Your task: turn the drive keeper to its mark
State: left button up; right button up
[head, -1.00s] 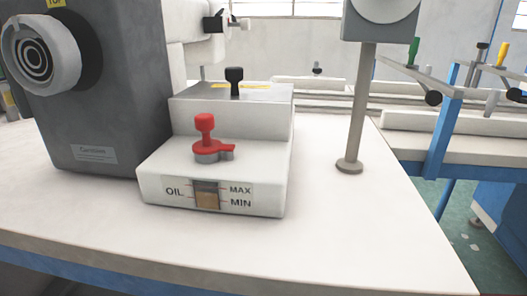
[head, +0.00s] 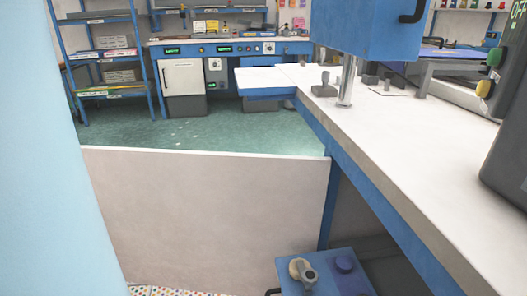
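Neither of my grippers is in the head view. A blue box (head: 309,286) shows low at the bottom edge, below the white table, cut off by the frame.
The white table (head: 400,165) runs along the right, with a dark machine (head: 508,160) at its far right. A pale panel (head: 215,200) stands left of the table leg. A light blue surface (head: 60,190) fills the left. Green floor (head: 170,135) lies open behind.

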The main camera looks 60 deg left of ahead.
aim_at(309, 277)
jog(key=u, duration=0.4)
jog(key=j+u, duration=0.15)
jog(key=u, duration=0.3)
jog(key=i+u, duration=0.1)
jog(key=u, duration=0.3)
